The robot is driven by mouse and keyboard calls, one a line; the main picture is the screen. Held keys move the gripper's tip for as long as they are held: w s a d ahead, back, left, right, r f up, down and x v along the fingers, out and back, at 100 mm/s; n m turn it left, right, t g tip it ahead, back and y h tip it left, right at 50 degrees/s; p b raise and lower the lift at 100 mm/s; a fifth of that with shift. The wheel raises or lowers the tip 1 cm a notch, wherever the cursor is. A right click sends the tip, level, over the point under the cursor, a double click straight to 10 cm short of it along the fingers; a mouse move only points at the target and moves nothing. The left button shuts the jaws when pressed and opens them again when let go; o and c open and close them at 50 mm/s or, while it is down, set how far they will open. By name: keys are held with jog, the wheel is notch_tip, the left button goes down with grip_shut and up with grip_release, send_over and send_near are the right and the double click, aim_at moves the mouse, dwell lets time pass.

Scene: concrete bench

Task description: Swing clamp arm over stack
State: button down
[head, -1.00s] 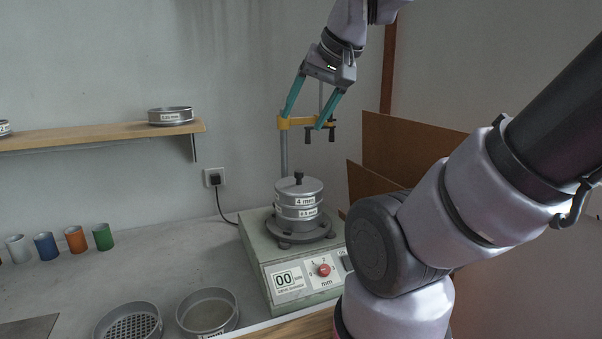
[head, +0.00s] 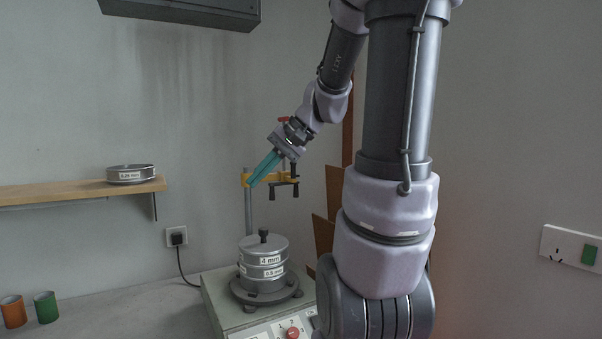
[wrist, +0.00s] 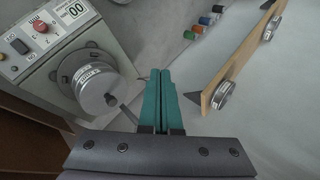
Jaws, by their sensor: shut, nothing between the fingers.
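The sieve stack (head: 263,262), labelled 4 mm above a finer sieve, stands upright with a lid and dark knob on the green-grey shaker (head: 222,300). It also shows in the wrist view (wrist: 97,88), left of the fingers. A grey post (head: 249,215) rises behind the stack. The yellow clamp arm (head: 284,177) is high on the post and extends right, with dark screws hanging under it, one right of the lid knob. My gripper (head: 254,182) is shut and empty, its teal fingers in front of the clamp arm near the post. Contact is unclear.
A wooden shelf (head: 80,192) with a sieve (head: 131,174) is on the left wall. Orange (head: 13,311) and green (head: 46,307) cups stand on the bench. Brown panels (head: 324,232) stand right of the shaker. A dark cabinet (head: 185,12) hangs above.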

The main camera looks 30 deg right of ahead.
jog(key=w+d+m+t+y, duration=0.3)
jog(key=w+d+t, duration=0.1)
jog(key=w+d, duration=0.65)
jog(key=w+d+f+m+t+h, duration=0.1)
jog(key=d+t, duration=0.3)
jog(key=d, duration=0.6)
jog(key=w+d+f+m+t+h, duration=0.2)
jog(key=d+m+t, duration=0.1)
jog(key=d, duration=0.7)
jog(key=shift+w+t, duration=0.25)
jog(key=shift+t, duration=0.15)
jog(key=shift+a, duration=0.1)
jog(key=w+a, duration=0.6)
jog(key=a, duration=0.1)
jog(key=shift+w, duration=0.2)
